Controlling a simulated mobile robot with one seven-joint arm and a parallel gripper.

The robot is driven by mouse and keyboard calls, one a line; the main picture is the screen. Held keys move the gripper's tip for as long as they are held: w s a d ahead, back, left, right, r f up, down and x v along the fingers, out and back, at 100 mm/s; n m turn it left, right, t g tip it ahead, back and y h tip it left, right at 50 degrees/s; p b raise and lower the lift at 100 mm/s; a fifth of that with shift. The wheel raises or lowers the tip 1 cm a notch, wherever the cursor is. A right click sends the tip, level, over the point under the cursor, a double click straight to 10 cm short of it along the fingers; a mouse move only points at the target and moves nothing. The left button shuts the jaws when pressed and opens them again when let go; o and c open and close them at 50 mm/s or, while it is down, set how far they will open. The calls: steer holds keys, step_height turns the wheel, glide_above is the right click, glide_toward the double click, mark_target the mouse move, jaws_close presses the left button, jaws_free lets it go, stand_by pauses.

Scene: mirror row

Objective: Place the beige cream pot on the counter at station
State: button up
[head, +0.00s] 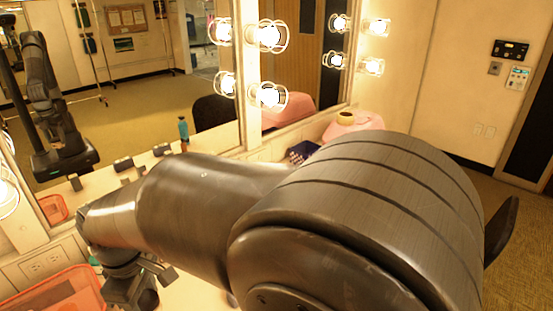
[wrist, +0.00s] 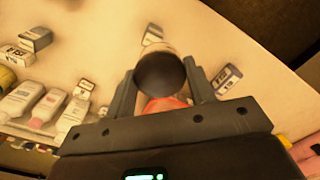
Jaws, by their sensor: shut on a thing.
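In the wrist view a round pot (wrist: 160,75) with a dark, rounded top and a beige edge is between the two fingers of my gripper (wrist: 159,67). My gripper is shut on it. The counter (wrist: 250,45) lies beneath as a pale beige surface; I cannot tell whether the pot touches it. In the head view my gripper (head: 130,288) is low at the left, partly hidden by my arm, and the pot cannot be made out there. No station marking can be read.
Small boxes (wrist: 35,38) and (wrist: 227,80) and several white bottles (wrist: 45,108) stand on the counter. An orange-red basket (head: 60,293) is at the lower left. Bulb-lit mirrors (head: 130,80) line the back. A pink bundle (head: 350,122) lies beyond my arm.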

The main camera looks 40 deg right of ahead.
steer(key=w+d+r+m, duration=0.1)
steer(key=w+d+m, duration=0.25)
steer(key=d, duration=0.65)
steer(key=w+d+r+m, duration=0.1)
steer(key=w+d+m, duration=0.3)
steer(key=d, duration=0.6)
steer(key=w+d+r+m, duration=0.25)
steer(key=w+d, duration=0.25)
steer(key=d, duration=0.5)
steer(key=s+d+f+m, duration=0.1)
steer(key=s+d+m, duration=0.4)
steer(key=d, duration=1)
steer(key=s+d+f+m, duration=0.1)
steer(key=s+d+m, duration=0.35)
steer(key=d, duration=0.95)
steer(key=s+d+f+m, duration=0.2)
steer(key=s+d+m, duration=0.1)
steer(key=s+d, duration=1.3)
step_height(320, 180, down, 11)
steer(key=a, duration=0.2)
steer(key=shift+n, duration=0.35)
steer(key=w+f, duration=0.2)
steer(key=w, duration=0.1)
steer(key=w+f, duration=0.2)
steer(key=w, duration=0.2)
steer(key=w+d+f, duration=0.1)
steer(key=w+f, duration=0.2)
steer(key=shift+w, duration=0.2)
steer(key=shift+f, duration=2.1)
